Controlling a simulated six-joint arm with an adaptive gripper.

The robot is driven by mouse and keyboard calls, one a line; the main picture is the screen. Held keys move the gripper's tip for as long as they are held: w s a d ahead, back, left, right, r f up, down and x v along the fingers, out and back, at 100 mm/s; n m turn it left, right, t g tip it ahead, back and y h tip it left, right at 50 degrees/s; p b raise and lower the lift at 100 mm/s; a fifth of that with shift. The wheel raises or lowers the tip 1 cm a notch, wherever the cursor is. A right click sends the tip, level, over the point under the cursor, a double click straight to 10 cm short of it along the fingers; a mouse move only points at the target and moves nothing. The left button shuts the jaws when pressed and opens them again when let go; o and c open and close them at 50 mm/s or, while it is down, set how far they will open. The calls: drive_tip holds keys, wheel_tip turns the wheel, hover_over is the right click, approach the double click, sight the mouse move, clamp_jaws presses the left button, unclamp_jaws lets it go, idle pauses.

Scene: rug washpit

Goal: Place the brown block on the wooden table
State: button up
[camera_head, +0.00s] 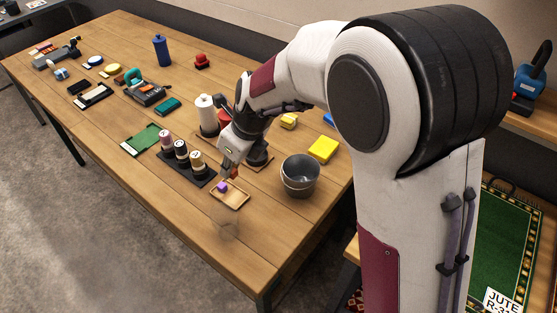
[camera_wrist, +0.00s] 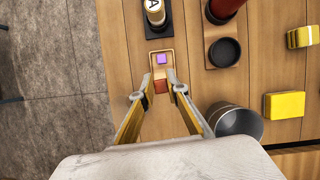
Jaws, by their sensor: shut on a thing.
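My gripper (camera_head: 229,168) is shut on the brown block (camera_wrist: 160,86), which shows reddish-brown between the two fingertips in the wrist view. In the head view the block (camera_head: 234,172) is small and partly hidden by the fingers. It is just over or at the edge of a small wooden tray (camera_head: 236,202); I cannot tell whether it touches the tray. The wooden table (camera_head: 190,225) lies underneath, with bare planks around the tray.
A grey metal bowl (camera_head: 299,177) stands right of the tray. A black rack with several spools (camera_head: 181,150) is to the left. A yellow block (camera_head: 323,149) lies behind the bowl. The table's front strip is clear; its front edge is near.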

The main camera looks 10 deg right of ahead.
drive_tip(key=shift+d, duration=0.1)
drive_tip(key=shift+s+d+f, duration=0.1)
drive_tip(key=shift+d+f, duration=0.05)
drive_tip(key=shift+d, duration=0.4)
drive_tip(key=s+d+f+m, duration=0.1)
drive_tip(key=s+d, duration=0.3)
drive_tip(key=d, duration=0.5)
drive_tip(key=s+d+f+m, duration=0.15)
drive_tip(key=s+d, duration=0.25)
drive_tip(key=d, duration=0.5)
drive_tip(key=w+d+f, duration=0.1)
drive_tip(key=d, duration=1.4)
drive_tip(key=w+d+f+n, duration=0.1)
drive_tip(key=d+f, duration=0.1)
drive_tip(key=d, duration=1.3)
drive_tip(key=shift+w+f, duration=0.15)
drive_tip(key=shift+w, duration=0.2)
drive_tip(key=shift+f+n, duration=0.15)
drive_tip(key=shift+n, duration=0.1)
drive_tip(key=shift+h, duration=0.3)
drive_tip(key=shift+f, duration=3)
drive_tip(key=shift+f, duration=0.15)
